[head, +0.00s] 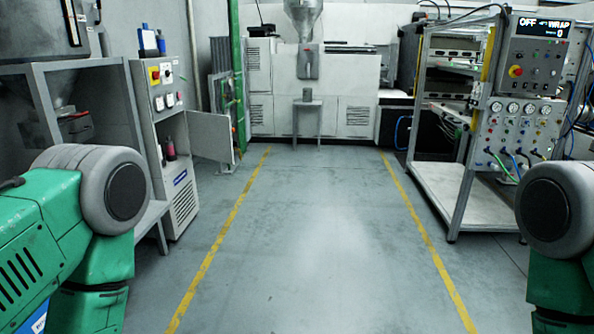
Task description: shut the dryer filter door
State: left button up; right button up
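The dryer cabinet (163,86) stands on the left, with a control panel of a red-and-yellow switch and buttons on its upper front. A pale grey door (211,136) stands open at the right side of the cabinet, swung out toward the aisle. The compartment beside it is exposed, and small dark red bottles (169,148) show inside. My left arm partly shows at the lower left and my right arm at the lower right. Neither gripper is in the picture, so their states are hidden.
The floor (310,230) between the yellow lines is clear. A metal frame rack (455,190) with a gauge panel (520,125) stands on the right. A small stool (306,104) and a large white machine (345,90) are at the back. A green post (237,70) rises behind the door.

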aim_at(210, 135)
jog(key=i, duration=2)
jog(key=i+u, duration=0.25)
jog(key=i, duration=0.25)
jog(key=i+l+u, duration=0.25)
jog(key=i, duration=0.25)
jog(key=i+l+u, duration=0.25)
jog(key=i, duration=0.2)
jog(key=i+l+u, duration=1)
jog(key=l, duration=0.15)
jog(key=i+l+u, duration=0.1)
jog(key=l+u, duration=0.15)
jog(key=l, duration=0.15)
jog(key=i+l+u, duration=0.25)
jog(key=l, duration=0.15)
jog(key=l+u, duration=0.25)
jog(key=l, duration=0.15)
jog(key=k+l, duration=0.15)
jog(key=k, duration=0.5)
